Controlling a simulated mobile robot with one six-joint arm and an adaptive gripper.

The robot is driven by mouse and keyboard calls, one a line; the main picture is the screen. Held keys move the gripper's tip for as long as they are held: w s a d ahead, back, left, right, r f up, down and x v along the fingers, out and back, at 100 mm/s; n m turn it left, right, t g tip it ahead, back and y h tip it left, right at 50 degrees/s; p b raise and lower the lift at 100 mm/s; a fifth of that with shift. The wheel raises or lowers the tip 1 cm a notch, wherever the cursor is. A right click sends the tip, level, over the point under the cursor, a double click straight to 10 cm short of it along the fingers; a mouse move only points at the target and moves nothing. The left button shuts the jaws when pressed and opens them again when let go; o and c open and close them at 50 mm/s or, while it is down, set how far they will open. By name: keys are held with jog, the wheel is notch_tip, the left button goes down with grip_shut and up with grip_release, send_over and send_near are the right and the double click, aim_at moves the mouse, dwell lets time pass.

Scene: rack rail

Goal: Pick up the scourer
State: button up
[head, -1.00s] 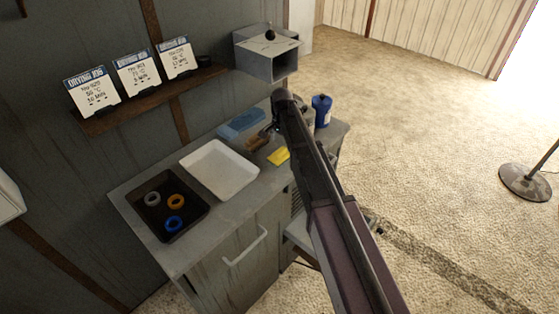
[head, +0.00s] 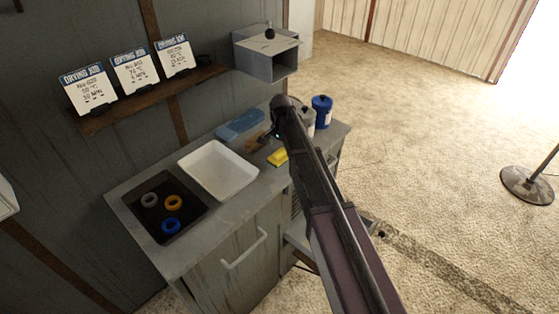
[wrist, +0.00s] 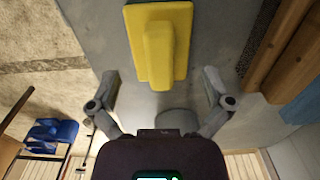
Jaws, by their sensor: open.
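The scourer is a yellow block with a raised grip along its middle. It lies on the grey counter (head: 222,217) in the head view, where the scourer (head: 278,157) is just left of my arm. In the wrist view the scourer (wrist: 180,42) fills the top middle. My gripper (wrist: 161,84) is open and empty, its two fingers spread to either side of the scourer's near end, apart from it. In the head view my gripper is mostly hidden by my arm.
A brown wooden object (head: 257,142) and a blue block (head: 241,124) lie close by the scourer. A white tray (head: 240,190) and a black tray (head: 148,228) with coloured rings stand left.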

aim_at(281, 151)
jog(key=shift+a+f+b, duration=0.1)
jog(key=shift+f+b, duration=1.15)
jog(key=shift+f, duration=0.35)
jog(key=c, duration=0.9)
